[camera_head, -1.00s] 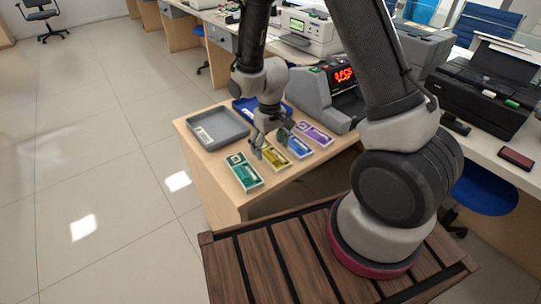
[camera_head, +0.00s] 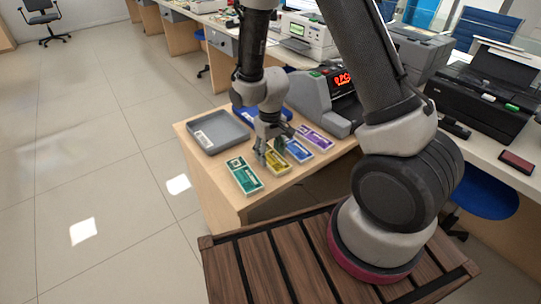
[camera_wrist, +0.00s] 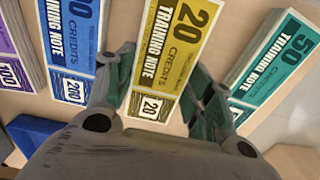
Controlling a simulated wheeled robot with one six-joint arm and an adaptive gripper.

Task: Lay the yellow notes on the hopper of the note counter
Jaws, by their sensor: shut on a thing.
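The yellow notes (camera_wrist: 172,55) are a flat bundle marked 20 CREDITS on the counter. They show between my fingers in the wrist view, and the head view shows them (camera_head: 277,162) in the row of notes. My gripper (camera_wrist: 160,98) is shut on the yellow notes, one finger along each long side. In the head view my gripper (camera_head: 268,155) is low over the row and hides part of the bundle. The note counter (camera_head: 318,101) is a grey machine with a red lit display, behind and to the right of the notes. Its hopper is partly hidden by my arm.
Green notes (camera_head: 245,176) lie left of the yellow ones, blue (camera_head: 298,150) and purple notes (camera_head: 315,137) to the right. A grey tray (camera_head: 218,146) stands at the back left. A blue tray (camera_head: 240,113) is partly hidden behind my gripper.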

